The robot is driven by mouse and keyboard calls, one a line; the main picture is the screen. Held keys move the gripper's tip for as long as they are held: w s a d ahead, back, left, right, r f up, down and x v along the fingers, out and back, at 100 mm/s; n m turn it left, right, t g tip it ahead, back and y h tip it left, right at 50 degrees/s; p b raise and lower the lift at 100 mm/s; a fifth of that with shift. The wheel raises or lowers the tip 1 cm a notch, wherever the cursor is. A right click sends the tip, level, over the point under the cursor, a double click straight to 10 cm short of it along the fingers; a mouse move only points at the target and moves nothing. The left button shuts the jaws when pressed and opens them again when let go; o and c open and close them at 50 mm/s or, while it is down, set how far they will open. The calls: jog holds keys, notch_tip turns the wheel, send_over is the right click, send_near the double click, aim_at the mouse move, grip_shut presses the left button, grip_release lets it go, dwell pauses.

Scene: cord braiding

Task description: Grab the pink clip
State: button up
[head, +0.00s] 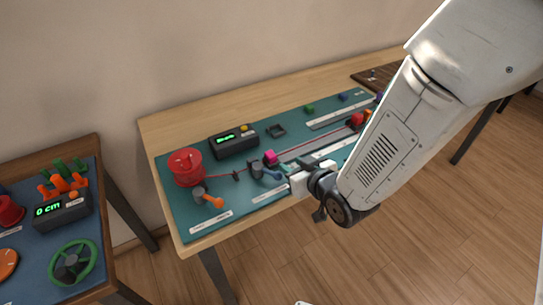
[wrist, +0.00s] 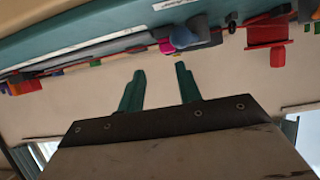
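The pink clip (head: 270,157) is a small block on the red cord, near the middle of the teal mat. In the wrist view the pink clip (wrist: 167,47) shows above the gap between my fingertips, beside a grey part. My gripper (head: 286,169) is close to the clip, a little to its right and nearer the front. In the wrist view its two green fingers (wrist: 160,72) are spread apart with nothing between them. The clip is outside the fingers, and I cannot tell the exact distance.
A red spool (head: 187,168) stands left, with an orange-handled lever (head: 208,198) in front. A blue-handled grey lever (head: 262,170) sits beside the clip. A dark display box (head: 234,143) is behind. Red and orange blocks (head: 357,119) lie right. A second table (head: 88,144) stands left.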

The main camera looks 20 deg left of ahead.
aim_at(274, 158)
jog(key=shift+s+a+f, duration=0.25)
jog(key=shift+a+f, duration=0.05)
jog(key=shift+a, duration=0.15)
jog(key=shift+w+a+f+y, duration=0.1)
jog(key=shift+w+a+y, duration=0.05)
jog(key=shift+a+y, duration=0.15)
jog(key=x, duration=0.7)
jog(key=c, duration=0.7)
